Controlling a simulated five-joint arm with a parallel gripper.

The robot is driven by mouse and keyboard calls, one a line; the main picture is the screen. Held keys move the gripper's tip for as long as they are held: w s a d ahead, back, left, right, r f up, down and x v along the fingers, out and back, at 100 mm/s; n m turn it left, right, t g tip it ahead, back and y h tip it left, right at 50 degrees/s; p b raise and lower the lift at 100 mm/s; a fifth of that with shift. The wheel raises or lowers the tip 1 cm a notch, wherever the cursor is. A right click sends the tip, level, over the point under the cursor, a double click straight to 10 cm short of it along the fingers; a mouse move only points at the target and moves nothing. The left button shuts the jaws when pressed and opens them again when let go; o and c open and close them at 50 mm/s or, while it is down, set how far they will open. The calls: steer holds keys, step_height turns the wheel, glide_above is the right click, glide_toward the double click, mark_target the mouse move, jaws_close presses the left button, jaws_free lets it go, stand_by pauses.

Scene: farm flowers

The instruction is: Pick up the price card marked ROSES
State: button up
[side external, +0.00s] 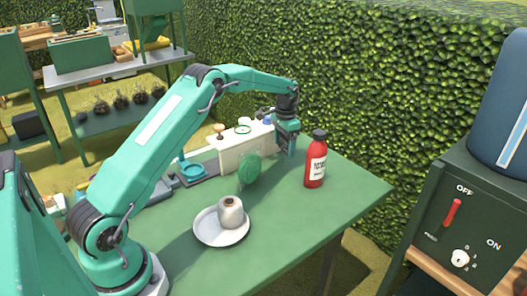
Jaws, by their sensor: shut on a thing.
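My gripper (289,153) is over the far right part of the green table (285,245), behind and left of a red bottle (316,160). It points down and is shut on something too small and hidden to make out. I cannot make out a price card marked ROSES, or any card lettering, in this view. The bottle has a white label whose text is too small to read for sure.
A cream box-like stand (232,158) is left of my gripper. A green round brush-like thing (250,169) stands in front of it. A grey pot (230,212) sits on a white plate (222,240). The table's front right is clear; a hedge (350,70) rises behind.

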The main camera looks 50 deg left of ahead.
mark_target(285, 138)
step_height(285, 138, up, 13)
steer(key=shift+r, duration=0.2)
steer(key=shift+r, duration=0.15)
stand_by(0.7)
